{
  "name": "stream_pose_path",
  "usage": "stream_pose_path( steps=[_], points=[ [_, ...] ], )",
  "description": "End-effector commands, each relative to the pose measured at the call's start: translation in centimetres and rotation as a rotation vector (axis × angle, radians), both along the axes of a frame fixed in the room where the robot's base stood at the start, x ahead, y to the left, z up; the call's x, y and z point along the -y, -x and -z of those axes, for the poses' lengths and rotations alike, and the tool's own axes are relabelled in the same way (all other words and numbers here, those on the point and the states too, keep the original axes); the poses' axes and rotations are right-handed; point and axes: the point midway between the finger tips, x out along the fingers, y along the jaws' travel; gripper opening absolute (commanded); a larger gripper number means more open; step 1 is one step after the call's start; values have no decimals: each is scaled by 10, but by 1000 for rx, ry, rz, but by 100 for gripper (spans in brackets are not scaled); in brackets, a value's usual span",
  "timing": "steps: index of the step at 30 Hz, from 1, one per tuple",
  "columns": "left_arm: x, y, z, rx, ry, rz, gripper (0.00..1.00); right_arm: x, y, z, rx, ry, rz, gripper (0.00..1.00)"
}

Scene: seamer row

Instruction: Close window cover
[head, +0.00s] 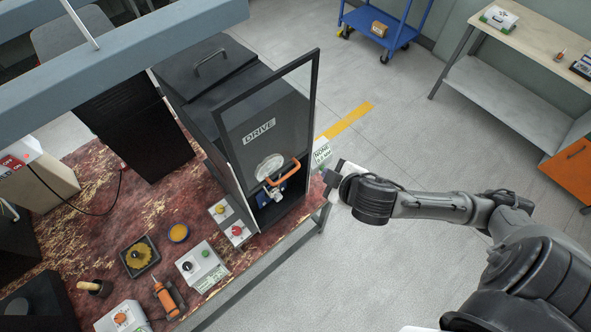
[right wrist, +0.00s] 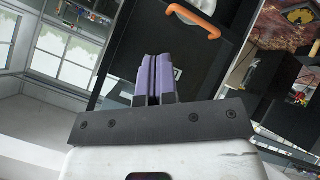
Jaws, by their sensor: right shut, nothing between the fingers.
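The window cover (head: 316,88) is a dark frame around a clear pane on the front of the black cabinet. Its top right corner stands out past the cabinet body, and the DRIVE label (head: 259,131) shows through the pane. An orange handle (head: 283,173) sits low on the front; it also shows in the right wrist view (right wrist: 202,28). My right gripper (head: 331,182) is just right of the cabinet front, apart from the handle. Its purple fingers (right wrist: 156,76) are shut and empty, pointing toward a dark panel. My left gripper is not in view.
The red-brown patterned table (head: 150,205) holds control boxes, an orange tool (head: 165,297) and a dish of yellow material (head: 139,256). Grey beams (head: 110,58) cross the upper left. Open floor lies to the right, with a blue cart (head: 385,25) and workbench (head: 535,45) beyond.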

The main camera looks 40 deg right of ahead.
Motion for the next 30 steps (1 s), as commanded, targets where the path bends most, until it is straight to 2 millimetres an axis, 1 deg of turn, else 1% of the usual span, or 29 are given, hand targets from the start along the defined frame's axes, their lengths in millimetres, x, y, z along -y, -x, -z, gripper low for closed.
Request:
stream_pose_path(
  steps=[3, 6, 12, 15, 20, 23, 29, 30],
  points=[
    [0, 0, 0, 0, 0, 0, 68, -13, 0, 0, 43, -149, 46, 0],
    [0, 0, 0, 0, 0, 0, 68, -19, -3, -3, 81, -270, 98, 0],
    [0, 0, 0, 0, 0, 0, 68, -27, -7, -9, 130, -486, 197, 0],
    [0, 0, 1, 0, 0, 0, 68, -28, -7, -9, 138, -550, 235, 0],
    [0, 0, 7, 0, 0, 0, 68, -28, -10, -5, 141, -587, 264, 0],
    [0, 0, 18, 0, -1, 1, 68, -28, -15, 0, 143, -589, 266, 0],
    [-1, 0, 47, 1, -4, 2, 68, -28, -29, 12, 144, -587, 263, 0],
    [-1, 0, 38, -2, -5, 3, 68, -28, -36, 9, 141, -585, 266, 0]
  ],
)
